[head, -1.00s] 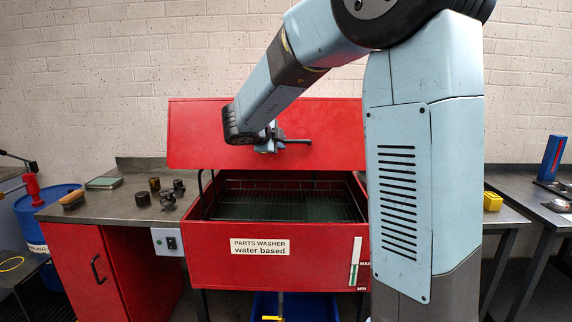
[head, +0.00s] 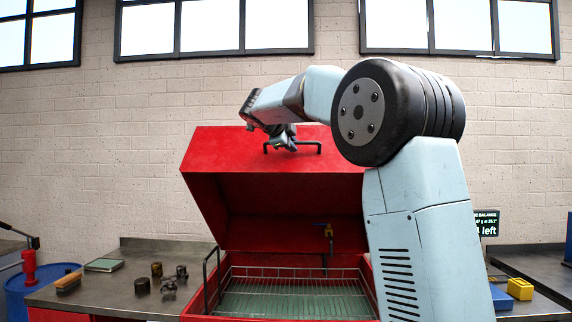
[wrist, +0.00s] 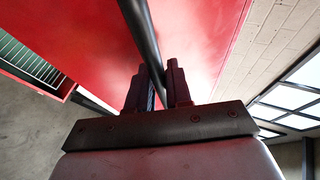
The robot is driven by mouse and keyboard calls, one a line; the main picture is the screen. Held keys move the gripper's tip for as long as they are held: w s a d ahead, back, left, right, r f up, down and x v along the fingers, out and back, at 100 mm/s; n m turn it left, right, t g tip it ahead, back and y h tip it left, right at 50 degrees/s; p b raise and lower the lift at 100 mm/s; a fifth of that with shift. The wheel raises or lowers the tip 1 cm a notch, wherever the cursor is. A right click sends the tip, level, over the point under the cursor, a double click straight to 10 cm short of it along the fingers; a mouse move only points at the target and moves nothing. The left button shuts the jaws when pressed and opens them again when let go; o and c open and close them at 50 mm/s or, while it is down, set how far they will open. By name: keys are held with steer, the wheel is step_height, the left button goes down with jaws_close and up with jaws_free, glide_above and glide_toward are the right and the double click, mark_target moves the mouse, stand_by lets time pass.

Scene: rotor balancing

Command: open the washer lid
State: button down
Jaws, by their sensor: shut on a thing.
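The red washer lid (head: 285,192) stands raised over the open washer tub in the head view, its inner side facing forward. A black bar handle (head: 310,146) runs along its upper panel. My gripper (head: 285,140) is at the left part of this handle. In the wrist view my gripper (wrist: 159,88) has its two dark fingers on either side of the black handle (wrist: 143,38), shut on it, with the red lid (wrist: 200,40) close behind. The exact contact at the fingertips is partly hidden in the head view by the wrist.
The tub holds a wire basket (head: 290,301) and has a tap (head: 328,232) at the back. A steel bench (head: 110,295) to the left carries a brush (head: 68,282) and small dark parts. My arm blocks the right side.

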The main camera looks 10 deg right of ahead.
steer(key=shift+w+d+r, duration=0.2)
steer(key=shift+w+r, duration=0.35)
steer(key=shift+r, duration=0.2)
steer(key=shift+w+d+r, duration=0.2)
steer(key=shift+w+r, duration=0.4)
steer(key=shift+r, duration=0.1)
steer(key=shift+w+d+r, duration=0.2)
steer(key=shift+w+r, duration=0.35)
steer(key=shift+r, duration=0.2)
steer(key=c, duration=1.1)
jaws_free()
steer(key=shift+a, duration=0.1)
steer(key=v, duration=1.3)
steer(key=shift+s+a+r, duration=0.1)
steer(key=shift+s+a, duration=0.15)
steer(key=shift+s, duration=0.05)
